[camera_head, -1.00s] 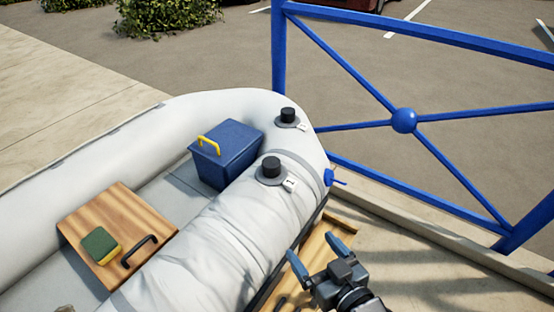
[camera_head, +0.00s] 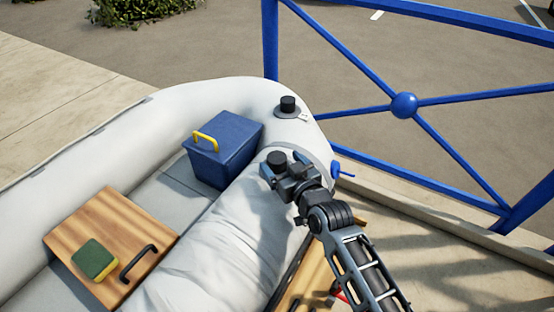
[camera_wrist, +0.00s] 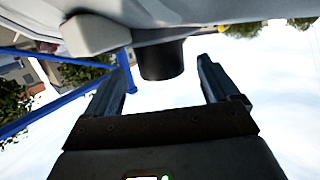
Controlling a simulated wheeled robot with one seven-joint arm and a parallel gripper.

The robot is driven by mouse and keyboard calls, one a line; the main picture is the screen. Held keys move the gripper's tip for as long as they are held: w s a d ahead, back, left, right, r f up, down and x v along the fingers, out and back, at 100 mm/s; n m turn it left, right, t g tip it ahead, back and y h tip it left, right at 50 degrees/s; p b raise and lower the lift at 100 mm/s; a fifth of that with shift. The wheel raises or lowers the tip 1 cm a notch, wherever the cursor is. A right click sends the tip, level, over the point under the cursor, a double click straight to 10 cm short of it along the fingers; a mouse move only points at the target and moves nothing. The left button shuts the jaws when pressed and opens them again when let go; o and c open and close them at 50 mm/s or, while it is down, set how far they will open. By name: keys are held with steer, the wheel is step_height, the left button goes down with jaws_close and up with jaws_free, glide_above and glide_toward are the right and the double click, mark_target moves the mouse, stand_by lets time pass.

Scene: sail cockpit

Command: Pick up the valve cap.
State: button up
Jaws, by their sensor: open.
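A black round valve cap (camera_head: 277,158) stands upright on a valve on the near part of the white boat tube, partly hidden by my gripper (camera_head: 284,170). In the wrist view, this dark cap (camera_wrist: 161,60) appears upside down between and just beyond the fingers of my gripper (camera_wrist: 163,68). The fingers are open, one on each side, with gaps visible between them and the cap. A second black cap (camera_head: 288,104) stands on a grey disc farther along the tube, clear of my gripper.
A blue box (camera_head: 223,150) with a yellow handle sits in the boat, left of my gripper. A wooden board (camera_head: 100,225) carries a green and yellow sponge (camera_head: 95,260) and a black handle. A blue railing (camera_head: 440,147) stands at the right.

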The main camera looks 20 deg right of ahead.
mark_target(281, 163)
steer(key=w, duration=0.3)
steer(key=shift+w+a+f, duration=0.1)
steer(key=shift+a+f, duration=0.05)
steer(key=shift+f, duration=0.05)
steer(key=c, duration=1.1)
